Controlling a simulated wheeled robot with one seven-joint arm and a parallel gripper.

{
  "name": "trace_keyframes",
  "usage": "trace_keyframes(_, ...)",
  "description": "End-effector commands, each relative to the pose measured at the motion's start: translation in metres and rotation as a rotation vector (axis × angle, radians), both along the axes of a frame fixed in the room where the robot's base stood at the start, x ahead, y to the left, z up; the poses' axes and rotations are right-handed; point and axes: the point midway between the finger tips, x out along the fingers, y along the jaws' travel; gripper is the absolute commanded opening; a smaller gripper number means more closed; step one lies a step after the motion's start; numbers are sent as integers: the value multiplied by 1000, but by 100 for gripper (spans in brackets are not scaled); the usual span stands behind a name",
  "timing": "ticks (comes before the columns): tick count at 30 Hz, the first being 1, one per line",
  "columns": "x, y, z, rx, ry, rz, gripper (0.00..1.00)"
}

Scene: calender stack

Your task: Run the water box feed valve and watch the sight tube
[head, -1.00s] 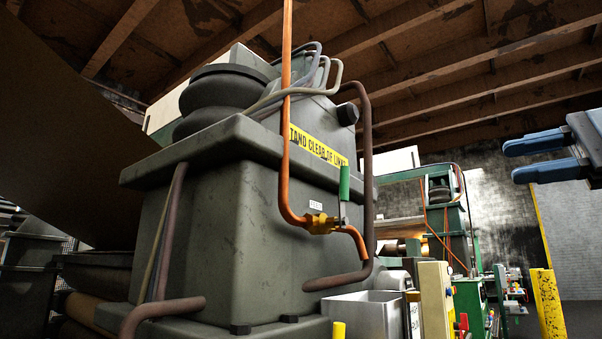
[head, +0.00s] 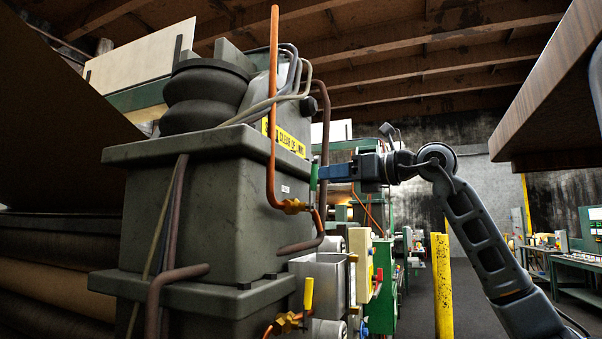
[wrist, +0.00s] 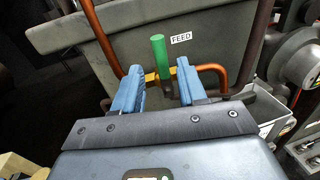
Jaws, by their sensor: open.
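The feed valve has a brass body (head: 293,206) on a copper pipe (head: 273,110) and an upright green handle (head: 313,180). In the wrist view the green handle (wrist: 159,52) stands beside a white FEED label (wrist: 181,38). My gripper (head: 322,173) is at the handle, mostly edge-on in the head view. In the wrist view its blue fingers (wrist: 159,80) are open, one on each side of the handle's lower part, with gaps visible. The handle's top reaches beyond the fingertips. I cannot make out a sight tube.
A large grey-green housing (head: 195,225) stands left of the valve. Below the valve are an open grey metal box (head: 318,275) and a second valve with a yellow handle (head: 308,292). A yellow post (head: 442,285) stands to the right, with open floor beyond.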

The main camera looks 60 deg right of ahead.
Motion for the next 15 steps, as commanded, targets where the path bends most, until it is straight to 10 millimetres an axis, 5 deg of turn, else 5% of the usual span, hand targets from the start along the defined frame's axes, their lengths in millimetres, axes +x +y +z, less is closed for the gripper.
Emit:
trace_keyframes(9,46,-5,2,0,2,2,41)
trace_keyframes(15,56,-6,0,-1,0,2,41)
